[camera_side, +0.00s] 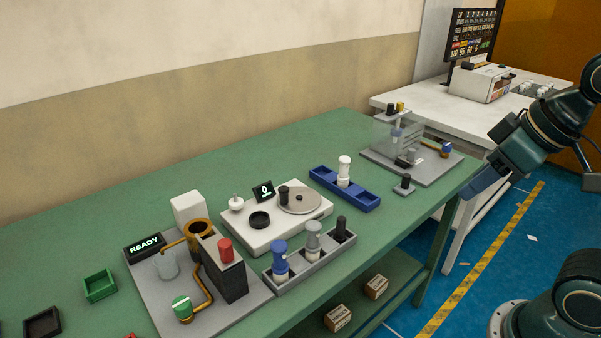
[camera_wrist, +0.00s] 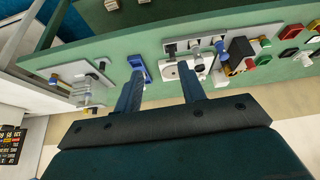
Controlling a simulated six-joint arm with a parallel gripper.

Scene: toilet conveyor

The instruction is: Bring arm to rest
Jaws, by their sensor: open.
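My gripper (camera_wrist: 160,92) is open in the wrist view, its two dark fingers apart with nothing between them. In the side view my gripper (camera_side: 482,182) is at the right, raised beyond the right end of the green table (camera_side: 150,190). It is clear of the objects on the table. The fingers look small and dark there, and their gap is hard to make out.
A blue tray (camera_side: 362,199) holds a white-topped piece. A grey rack (camera_side: 325,262) holds several cylinders. A white scale (camera_side: 265,236), a READY station (camera_side: 143,246) and a grey stand (camera_side: 440,170) occupy the table. A white bench (camera_side: 420,95) stands behind. Floor beside the table is open.

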